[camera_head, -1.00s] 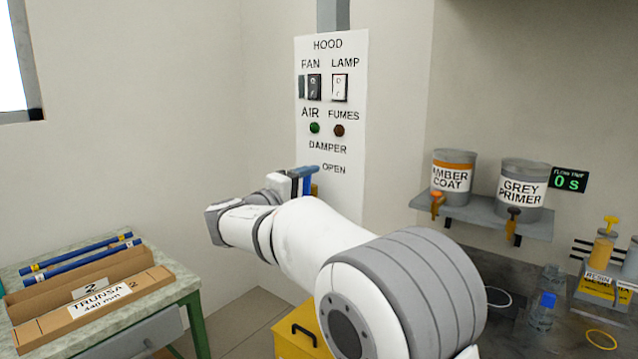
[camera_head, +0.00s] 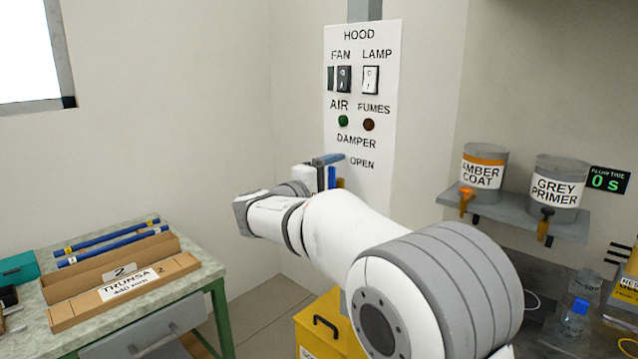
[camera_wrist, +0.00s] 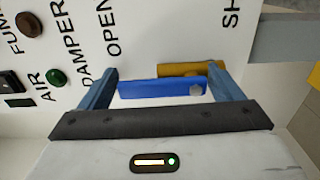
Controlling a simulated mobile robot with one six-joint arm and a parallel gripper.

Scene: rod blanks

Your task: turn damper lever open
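The damper lever, a blue bar (camera_wrist: 160,88) with a grey round knob or pivot near its right end, stands out from the white hood panel (camera_wrist: 150,40) below the DAMPER and OPEN labels. In the head view it shows as a small upright blue piece (camera_head: 332,177), partly hidden by my arm. A yellow-orange bar (camera_wrist: 190,68) lies just behind it. My gripper (camera_wrist: 162,85) is open, with its two blue fingers apart, one beyond each end of the lever. Small gaps show between the lever and the fingers. The SHUT label is cut off in the wrist view.
Fan and lamp switches (camera_head: 344,79), a green light (camera_head: 343,121) and a dark red light (camera_head: 369,125) sit higher on the panel. A shelf (camera_head: 500,212) with two paint cans is at right. A bench with cardboard trays (camera_head: 125,290) is at left; a yellow cabinet (camera_head: 322,325) stands below.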

